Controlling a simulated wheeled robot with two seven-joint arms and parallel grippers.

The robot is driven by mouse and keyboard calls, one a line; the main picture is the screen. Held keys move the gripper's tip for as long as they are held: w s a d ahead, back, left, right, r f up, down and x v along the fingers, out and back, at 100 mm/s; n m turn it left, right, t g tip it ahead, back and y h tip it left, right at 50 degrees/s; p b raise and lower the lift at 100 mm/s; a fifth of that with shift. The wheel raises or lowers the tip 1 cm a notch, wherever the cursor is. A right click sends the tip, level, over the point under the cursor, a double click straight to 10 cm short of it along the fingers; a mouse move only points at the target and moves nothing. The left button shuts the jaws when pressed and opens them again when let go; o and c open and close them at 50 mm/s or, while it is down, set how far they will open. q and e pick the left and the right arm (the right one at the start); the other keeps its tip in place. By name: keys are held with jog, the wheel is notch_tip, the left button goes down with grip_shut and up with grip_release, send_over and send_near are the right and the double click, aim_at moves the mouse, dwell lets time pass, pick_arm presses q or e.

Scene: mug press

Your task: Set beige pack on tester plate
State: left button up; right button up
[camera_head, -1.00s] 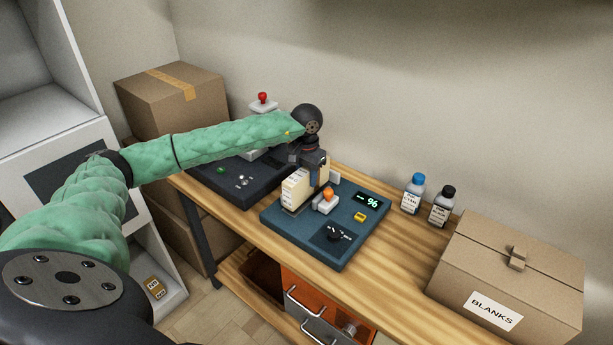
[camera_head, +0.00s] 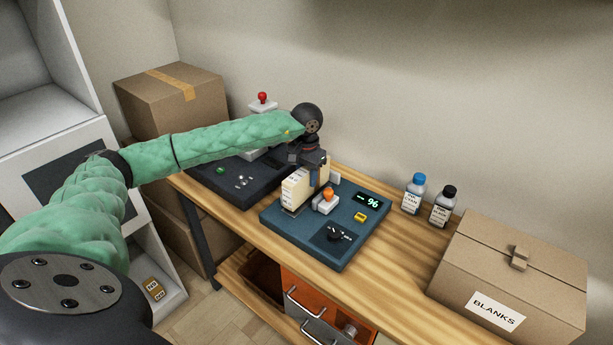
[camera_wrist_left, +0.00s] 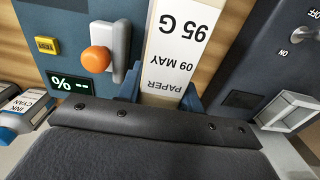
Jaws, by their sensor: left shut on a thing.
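The beige pack (camera_head: 296,190) is upright at the left part of the blue tester (camera_head: 312,237), over its plate area. In the left wrist view the pack (camera_wrist_left: 176,50) shows a white label reading "95 G", "09 MAY" and "PAPER". My left gripper (camera_head: 316,172) is shut on the pack from above; its blue fingers show on either side of it in the wrist view. The tester plate under the pack is hidden, so I cannot tell whether the pack touches it. An orange-knobbed lever (camera_head: 326,201) stands close beside the pack. My right gripper is not in view.
A dark press unit (camera_head: 235,180) with a red knob stands behind left. Two bottles, blue-capped (camera_head: 414,194) and black-capped (camera_head: 443,207), and a "BLANKS" carton (camera_head: 510,265) stand right. Bare wooden bench (camera_head: 385,275) lies between tester and carton.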

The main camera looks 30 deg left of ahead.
pick_arm(q)
jog(key=shift+f+b, duration=0.5)
jog(key=shift+f, duration=0.1)
jog(key=o, duration=0.9)
jog(key=shift+o, duration=0.2)
jog(key=shift+r+p, duration=1.1)
jog(key=shift+r, duration=4.45)
